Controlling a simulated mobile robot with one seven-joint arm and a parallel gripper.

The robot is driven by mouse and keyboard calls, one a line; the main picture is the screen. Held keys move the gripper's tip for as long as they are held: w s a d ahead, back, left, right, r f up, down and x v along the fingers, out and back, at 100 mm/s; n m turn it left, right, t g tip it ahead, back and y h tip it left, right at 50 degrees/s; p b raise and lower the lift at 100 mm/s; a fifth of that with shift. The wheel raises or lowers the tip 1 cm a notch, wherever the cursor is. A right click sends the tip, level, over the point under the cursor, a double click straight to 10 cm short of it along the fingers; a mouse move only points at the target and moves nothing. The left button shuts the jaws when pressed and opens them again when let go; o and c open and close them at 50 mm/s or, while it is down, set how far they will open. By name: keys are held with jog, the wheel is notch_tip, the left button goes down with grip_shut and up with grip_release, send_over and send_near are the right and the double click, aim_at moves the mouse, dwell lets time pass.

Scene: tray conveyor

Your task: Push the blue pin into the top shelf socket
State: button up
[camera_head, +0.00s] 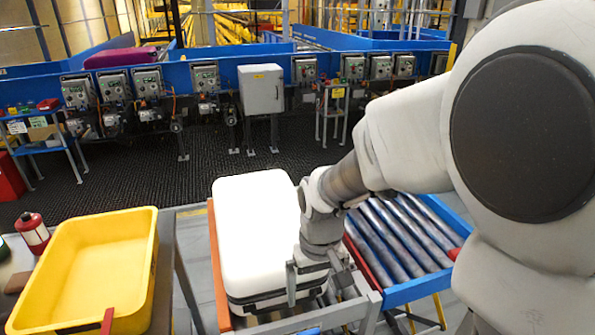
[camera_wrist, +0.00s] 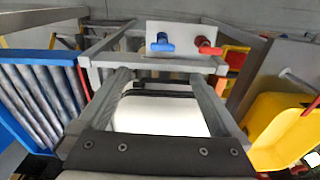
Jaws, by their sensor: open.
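My gripper (camera_head: 316,284) points down at the near end of a white case in the head view. In the wrist view its two fingers stand wide apart with nothing held between them (camera_wrist: 160,85). A blue piece (camera_wrist: 160,42), which looks like the blue pin, shows against a pale panel (camera_wrist: 183,36) near the top middle of the wrist view. It lies beyond the fingertips, apart from them. A red piece (camera_wrist: 208,46) is just to its right. I cannot make out the top shelf socket in either view.
The white case (camera_head: 262,225) with a dark base is beneath my gripper. A roller conveyor with blue sides (camera_head: 408,232) runs to its right. Control boxes line the back.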

aim_at(308, 332)
jog(key=f, duration=1.3)
jog(key=a+f+b, duration=0.1)
jog(key=f, duration=0.5)
jog(key=shift+w+f, duration=0.2)
jog(key=shift+f, duration=0.05)
jog(key=c, duration=1.4)
jog(key=shift+r, duration=0.15)
jog(key=shift+r+p, duration=2)
jog(key=shift+r, duration=0.65)
